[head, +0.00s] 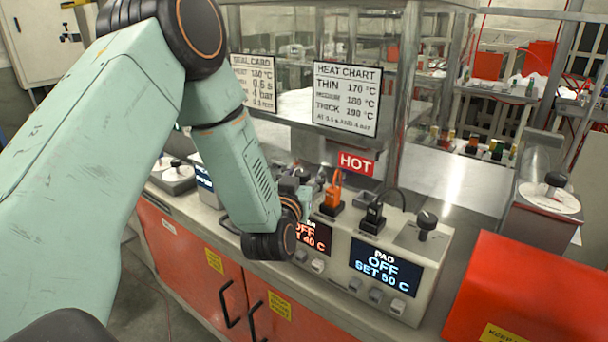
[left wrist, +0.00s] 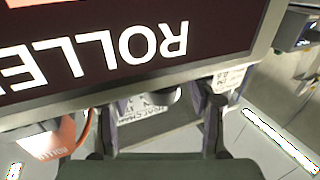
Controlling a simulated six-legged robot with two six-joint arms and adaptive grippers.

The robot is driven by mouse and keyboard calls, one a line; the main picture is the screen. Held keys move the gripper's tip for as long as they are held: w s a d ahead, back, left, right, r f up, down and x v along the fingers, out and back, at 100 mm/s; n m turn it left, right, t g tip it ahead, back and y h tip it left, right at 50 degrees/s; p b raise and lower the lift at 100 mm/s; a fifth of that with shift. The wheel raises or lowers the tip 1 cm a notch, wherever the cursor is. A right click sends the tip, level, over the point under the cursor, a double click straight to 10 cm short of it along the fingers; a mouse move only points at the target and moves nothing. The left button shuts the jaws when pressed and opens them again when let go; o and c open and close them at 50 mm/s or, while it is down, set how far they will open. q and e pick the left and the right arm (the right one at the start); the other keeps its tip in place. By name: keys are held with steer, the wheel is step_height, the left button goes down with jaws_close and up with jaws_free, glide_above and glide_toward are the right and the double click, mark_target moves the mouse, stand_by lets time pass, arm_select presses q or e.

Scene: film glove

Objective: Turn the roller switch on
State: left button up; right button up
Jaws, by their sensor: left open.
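The roller panel's dark display (head: 315,237) reads OFF and 40 C in the head view, partly covered by my left wrist. In the left wrist view the display (left wrist: 120,55) shows the word ROLLER upside down. Small pale buttons (head: 318,265) sit below it. An orange plug-like piece (head: 332,192) stands on top of the unit, right of my gripper. My left gripper (head: 308,184) is at the top of the roller unit; in the left wrist view its fingers (left wrist: 163,102) are apart. I cannot tell which control is the roller switch; the gripper may hide it. My right gripper is out of view.
The pad unit's display (head: 386,268) reads OFF, SET 50 C; a black plug (head: 373,213) and black knob (head: 427,222) stand above it. A red HOT sign (head: 356,163) is behind. A red box (head: 530,295) stands at right. A heat chart (head: 346,97) hangs behind.

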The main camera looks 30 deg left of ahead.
arm_select(q)
steer(key=shift+s+d+r, duration=0.1)
steer(key=shift+s+r, duration=0.3)
steer(key=shift+s, duration=0.25)
steer(key=shift+c, duration=0.6)
steer(key=shift+w+f, duration=0.3)
steer(key=shift+w, duration=0.3)
steer(key=c, duration=0.5)
steer(key=shift+s+r, duration=0.1)
steer(key=shift+s, duration=0.05)
jaws_close()
